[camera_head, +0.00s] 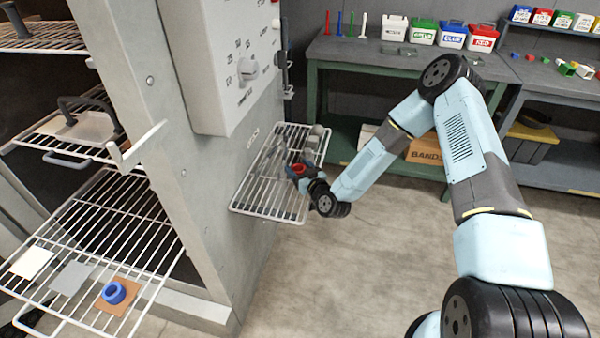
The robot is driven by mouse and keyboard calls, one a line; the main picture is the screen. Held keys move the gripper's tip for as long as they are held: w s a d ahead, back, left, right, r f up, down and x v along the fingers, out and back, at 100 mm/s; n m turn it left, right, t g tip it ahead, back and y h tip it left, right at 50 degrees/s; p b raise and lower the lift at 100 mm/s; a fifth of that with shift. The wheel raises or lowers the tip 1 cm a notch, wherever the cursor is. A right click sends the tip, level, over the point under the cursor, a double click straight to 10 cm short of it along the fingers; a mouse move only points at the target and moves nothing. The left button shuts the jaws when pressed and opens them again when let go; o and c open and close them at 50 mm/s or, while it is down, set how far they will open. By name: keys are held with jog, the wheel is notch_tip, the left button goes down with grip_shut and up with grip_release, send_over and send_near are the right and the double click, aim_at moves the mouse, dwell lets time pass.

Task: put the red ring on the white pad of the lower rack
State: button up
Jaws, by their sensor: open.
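The red ring (298,170) is on or just above the small wire side shelf, right at my gripper. My gripper (297,176) is open, with its fingers at the ring. The fingers are small and dark here, so I cannot tell whether they touch the ring. The white pad (32,262) lies bare at the left of the lower rack (104,232), which sticks out of the booth. A grey pad (70,278) lies next to it, also bare. A brown pad (118,306) to the right carries a blue ring (114,291).
A middle rack (40,133) with a tray and dark handle sits above the lower rack. The booth's side wall (195,230) and a grey control box (235,65) stand between the side shelf (250,195) and the racks. A workbench (350,55) with coloured bins stands behind.

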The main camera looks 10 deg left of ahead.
jog(key=shift+r, duration=0.1)
jog(key=c, duration=0.9)
